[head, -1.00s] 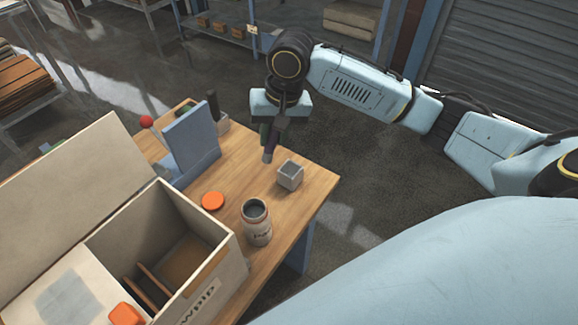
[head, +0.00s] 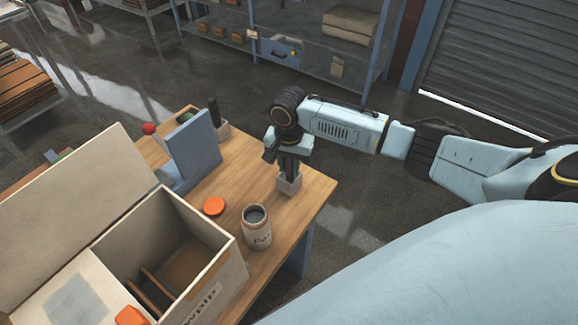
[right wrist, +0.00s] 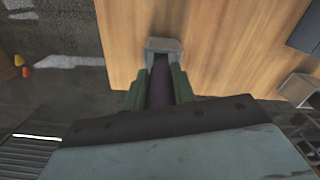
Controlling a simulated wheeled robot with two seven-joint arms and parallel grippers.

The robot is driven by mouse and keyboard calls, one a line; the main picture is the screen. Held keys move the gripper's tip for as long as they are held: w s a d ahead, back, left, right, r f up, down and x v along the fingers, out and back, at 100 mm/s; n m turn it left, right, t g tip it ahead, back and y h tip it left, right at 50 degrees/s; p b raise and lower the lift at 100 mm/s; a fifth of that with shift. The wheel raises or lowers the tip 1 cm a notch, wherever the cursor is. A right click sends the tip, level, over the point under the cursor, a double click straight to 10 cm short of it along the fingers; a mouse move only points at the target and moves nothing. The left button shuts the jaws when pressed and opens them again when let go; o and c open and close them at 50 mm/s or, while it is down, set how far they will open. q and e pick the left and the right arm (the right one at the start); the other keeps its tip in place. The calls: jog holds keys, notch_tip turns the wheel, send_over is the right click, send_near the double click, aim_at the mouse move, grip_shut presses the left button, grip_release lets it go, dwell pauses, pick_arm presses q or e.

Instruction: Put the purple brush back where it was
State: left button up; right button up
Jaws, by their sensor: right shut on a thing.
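My right gripper (head: 289,172) is just above the small grey square cup (head: 289,186) near the table's right corner. In the right wrist view its green fingers (right wrist: 160,90) are shut on the purple brush (right wrist: 160,82). The brush points down to the grey cup (right wrist: 164,43), and its lower end is at the cup's mouth. I cannot tell how deep it sits inside. In the head view the gripper mostly hides the brush. My left gripper is not in view.
A jar (head: 256,230) and an orange lid (head: 214,206) stand left of the cup. Further left are a blue upright stand (head: 193,148), a second grey cup (head: 222,130) with a dark item, and a large open box (head: 225,270). The table's right edge is close.

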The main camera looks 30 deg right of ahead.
jog(key=shift+f, duration=0.35)
jog(key=o, duration=1)
notch_tip(320, 180, up, 12)
jog(key=shift+r+p, duration=0.1)
jog(key=shift+p, duration=0.6)
